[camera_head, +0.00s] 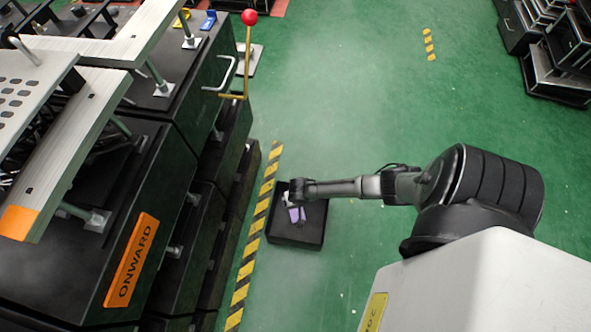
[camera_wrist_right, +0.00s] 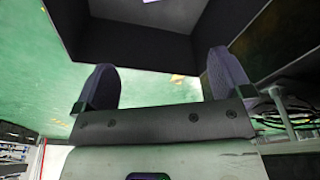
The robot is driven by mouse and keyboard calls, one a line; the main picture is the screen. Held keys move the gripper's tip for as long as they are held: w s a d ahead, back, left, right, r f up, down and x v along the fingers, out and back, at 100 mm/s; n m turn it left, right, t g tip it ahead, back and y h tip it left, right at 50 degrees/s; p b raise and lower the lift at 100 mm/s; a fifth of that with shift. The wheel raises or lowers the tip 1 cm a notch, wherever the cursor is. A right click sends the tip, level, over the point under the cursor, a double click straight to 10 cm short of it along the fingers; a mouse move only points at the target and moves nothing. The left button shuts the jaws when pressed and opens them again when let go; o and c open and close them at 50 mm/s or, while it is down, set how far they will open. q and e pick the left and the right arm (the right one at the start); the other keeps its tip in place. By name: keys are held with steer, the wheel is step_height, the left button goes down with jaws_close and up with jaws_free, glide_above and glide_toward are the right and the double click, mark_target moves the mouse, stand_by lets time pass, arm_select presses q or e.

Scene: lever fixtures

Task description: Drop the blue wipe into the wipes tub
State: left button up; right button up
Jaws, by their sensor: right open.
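The wipes tub (camera_head: 318,232) is a black open box on the green floor, just right of the striped line. A small lilac-blue wipe (camera_head: 297,214) shows in its opening, under my right gripper (camera_head: 289,202). In the right wrist view, the dark tub (camera_wrist_right: 175,22) fills the top. A scrap of the lilac wipe (camera_wrist_right: 151,1) shows at the very top edge. My right gripper (camera_wrist_right: 164,80) has its two fingers wide apart, with nothing between them. I cannot tell the exact height of the fingers over the tub. My left gripper is out of view.
Black cabinets with an orange ONWARD sign (camera_head: 132,260) stand at the left. A lever with a red ball (camera_head: 249,17) rises beside them. A yellow-black line (camera_head: 255,225) runs along the floor. Dark boxes (camera_head: 555,65) stand at the upper right. The middle floor is clear.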

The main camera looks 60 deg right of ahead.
step_height(320, 180, up, 14)
steer(key=s+a+p, duration=0.1)
steer(key=p, duration=0.9)
steer(key=shift+s+a+f, duration=0.2)
steer(key=shift+a, duration=0.2)
